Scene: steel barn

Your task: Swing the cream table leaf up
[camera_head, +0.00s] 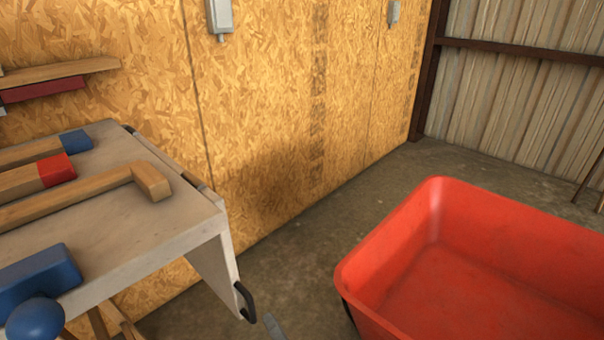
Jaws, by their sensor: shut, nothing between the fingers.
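The cream table leaf (213,262) hangs down from the right end of the workbench (110,235), steeply below the level of the top. A dark, curved handle (245,302) sits at its lower edge. A small grey-blue tip (272,326), which looks like the end of my gripper, shows at the bottom edge of the picture. It is just right of and below the handle, with a small gap between them in the picture. The gripper is shut and empty; most of it is out of view.
A red tub (400,250) stands right of the leaf, with a strip of bare floor (300,250) between. A wooden-handled tool (95,192) and several red and blue tools lie on the bench. A chipboard wall (265,100) runs behind.

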